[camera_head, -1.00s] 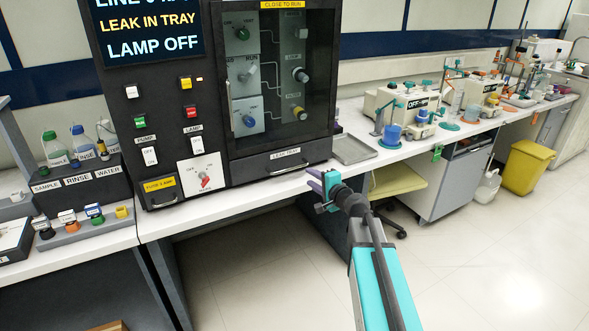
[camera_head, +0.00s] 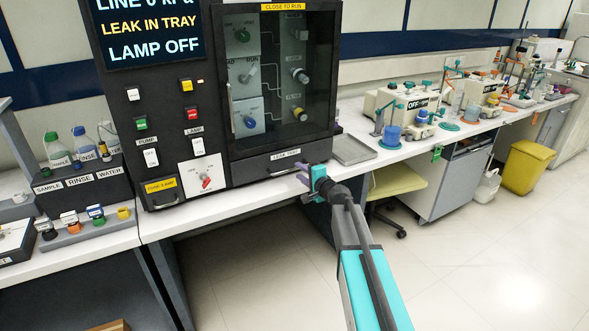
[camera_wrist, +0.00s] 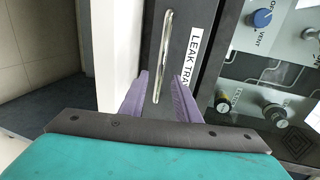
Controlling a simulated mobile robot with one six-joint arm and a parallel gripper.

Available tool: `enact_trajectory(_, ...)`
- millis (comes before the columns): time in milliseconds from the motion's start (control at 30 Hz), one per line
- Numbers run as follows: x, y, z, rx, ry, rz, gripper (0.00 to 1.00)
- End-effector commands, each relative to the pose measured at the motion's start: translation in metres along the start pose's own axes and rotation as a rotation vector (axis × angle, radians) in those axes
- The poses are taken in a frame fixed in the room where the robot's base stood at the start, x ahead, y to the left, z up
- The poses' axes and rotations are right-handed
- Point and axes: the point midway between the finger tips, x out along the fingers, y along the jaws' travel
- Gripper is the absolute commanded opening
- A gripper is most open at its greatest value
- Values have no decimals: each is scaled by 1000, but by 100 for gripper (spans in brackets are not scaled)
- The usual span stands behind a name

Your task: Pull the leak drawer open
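The leak drawer (camera_head: 262,167) is the dark front strip at the bottom of the black cabinet, labelled LEAK TRAY, and it looks closed. It has a slim metal bar handle (camera_head: 283,172). In the wrist view the drawer front (camera_wrist: 181,50) runs up the picture, with its handle (camera_wrist: 162,55) ahead of and partly between my fingers. My gripper (camera_head: 305,173) is just in front of the handle's right end. In the wrist view my gripper (camera_wrist: 160,92) has its two purple fingers apart, one on each side of the handle's near end. Contact is not visible.
The cabinet's glass door (camera_head: 280,85) is above the drawer. The white bench edge (camera_head: 235,203) lies just below. A metal tray (camera_head: 353,149) sits to the right, and a yellow-green chair (camera_head: 398,181) stands below the bench. Floor in front is clear.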

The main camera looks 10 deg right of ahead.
Motion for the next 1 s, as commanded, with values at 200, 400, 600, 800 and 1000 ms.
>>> enact_trajectory(200, 22, 0, 0, -1, 0, 0, 30)
enact_trajectory(400, 38, 0, -1, -1, 0, 1, 30)
enact_trajectory(600, 48, 0, 0, 0, 0, 1, 30)
enact_trajectory(800, 49, 0, 0, 0, 1, 0, 30)
enact_trajectory(1000, 49, 0, 0, 0, 0, 0, 28)
